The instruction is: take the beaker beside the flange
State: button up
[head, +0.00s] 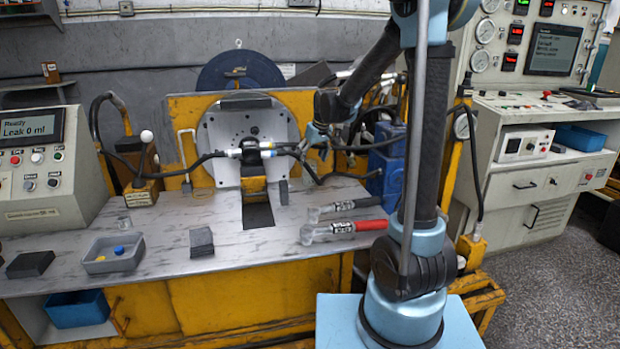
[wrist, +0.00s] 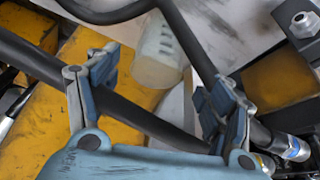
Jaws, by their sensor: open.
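In the wrist view a pale, translucent beaker (wrist: 157,62) with dark graduation marks lies beyond and between the spread fingertips of my gripper (wrist: 160,82). The fingers do not appear to touch it, and a black hose crosses in front of its lower part. In the head view my gripper (head: 318,142) is at the right edge of the round grey flange (head: 222,150), near the hoses. I cannot make out that beaker in the head view.
Black hoses (head: 305,165) run close around my gripper. Red-handled (head: 350,226) and black-handled (head: 345,206) tools lie at the bench's right. A grey tray (head: 98,267) with small blue and yellow items and a grey block (head: 201,241) sit at the front. The bench between them is clear.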

aim_at(310, 166)
jog(key=shift+x, duration=2.65)
jog(key=shift+w+d, duration=0.1)
jog(key=shift+w, duration=0.1)
jog(key=c, duration=1.2)
